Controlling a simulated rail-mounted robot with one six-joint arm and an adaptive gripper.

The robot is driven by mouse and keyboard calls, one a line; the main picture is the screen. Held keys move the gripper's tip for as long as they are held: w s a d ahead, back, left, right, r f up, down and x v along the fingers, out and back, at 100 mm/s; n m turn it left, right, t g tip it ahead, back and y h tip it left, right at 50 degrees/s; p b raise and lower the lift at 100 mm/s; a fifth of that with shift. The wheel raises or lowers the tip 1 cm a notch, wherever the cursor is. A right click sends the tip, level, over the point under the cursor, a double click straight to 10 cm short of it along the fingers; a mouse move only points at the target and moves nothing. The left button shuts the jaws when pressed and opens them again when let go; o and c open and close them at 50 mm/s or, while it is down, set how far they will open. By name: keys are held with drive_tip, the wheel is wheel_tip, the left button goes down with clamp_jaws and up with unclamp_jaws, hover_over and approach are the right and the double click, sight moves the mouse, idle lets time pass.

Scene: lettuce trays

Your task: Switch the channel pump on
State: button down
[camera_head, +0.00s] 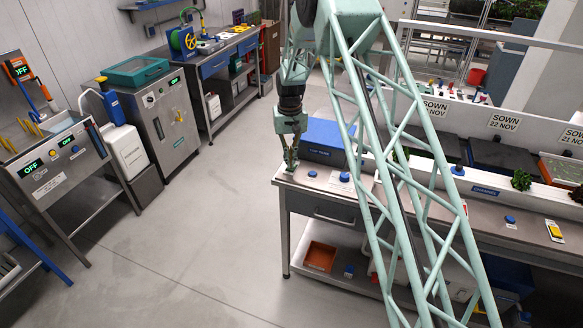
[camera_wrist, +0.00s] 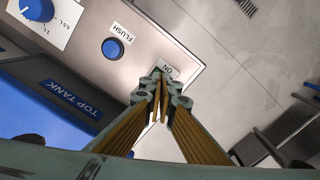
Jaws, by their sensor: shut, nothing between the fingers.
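My gripper (camera_head: 291,165) is shut and empty, pointing down over the left end of the grey bench (camera_head: 350,190). In the wrist view its fingertips (camera_wrist: 161,88) are together, right beside a small ON label (camera_wrist: 167,69) near the bench corner. Whatever lies under the fingertips is hidden, so I cannot tell whether they touch a switch or how it is set. A blue FLUSH button (camera_wrist: 113,48) and a blue dial (camera_wrist: 38,10) are on the same surface. A blue CHANNEL label (camera_head: 486,190) shows farther right along the bench.
A blue TOP TANK box (camera_head: 323,138) stands just behind my gripper. Plants and SOWN signs (camera_head: 505,122) line the bench's right side. A steel stand (camera_head: 55,175) with OFF displays and a steel cabinet (camera_head: 165,120) are at left. The floor between is clear.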

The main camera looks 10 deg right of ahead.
drive_tip(key=shift+f+b, duration=0.35)
drive_tip(key=shift+f, duration=0.5)
idle(1.1)
drive_tip(key=shift+r, duration=0.15)
drive_tip(key=shift+r+p, duration=1.15)
drive_tip(key=shift+r, duration=2.2)
